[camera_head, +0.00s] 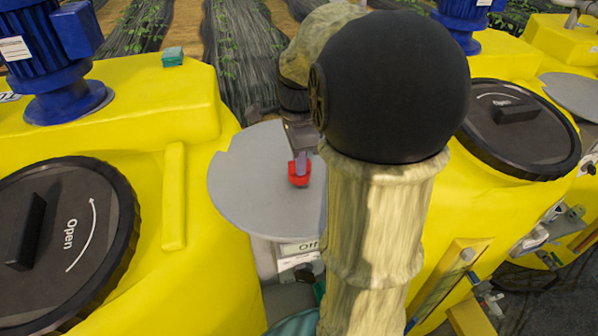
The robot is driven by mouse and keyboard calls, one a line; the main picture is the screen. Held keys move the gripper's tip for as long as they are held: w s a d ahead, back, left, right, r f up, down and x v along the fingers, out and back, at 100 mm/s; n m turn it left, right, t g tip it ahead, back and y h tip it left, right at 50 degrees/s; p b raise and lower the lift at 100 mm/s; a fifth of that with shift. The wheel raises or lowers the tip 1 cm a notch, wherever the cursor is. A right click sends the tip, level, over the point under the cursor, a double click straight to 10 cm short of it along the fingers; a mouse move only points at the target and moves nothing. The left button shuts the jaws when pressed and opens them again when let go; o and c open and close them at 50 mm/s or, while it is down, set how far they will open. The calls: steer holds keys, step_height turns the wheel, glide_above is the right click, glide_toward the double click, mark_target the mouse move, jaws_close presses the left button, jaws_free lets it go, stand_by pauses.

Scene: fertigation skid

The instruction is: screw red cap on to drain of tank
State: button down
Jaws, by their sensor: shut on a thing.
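A small red cap (299,179) is held at the tip of my gripper (300,163), near the middle of the picture. The gripper is shut on the cap and points down over a round grey plate (240,190). I cannot tell whether the cap touches the plate or hangs above it. A yellow tank (150,260) stands at left and another yellow tank (490,215) at right. I cannot make out a tank drain for certain. My arm hides part of the plate and the space between the tanks.
Black lids marked "Open" sit on the left tank (60,245) and right tank (515,125). Blue motors (50,50) stand on the tanks. A small teal box (172,56) lies on the left tank. Pipes and valves (545,235) stick out at the right tank's front.

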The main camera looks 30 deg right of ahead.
steer(key=shift+r+p, duration=1.3)
steer(key=shift+r, duration=0.4)
steer(key=shift+d+f, duration=0.1)
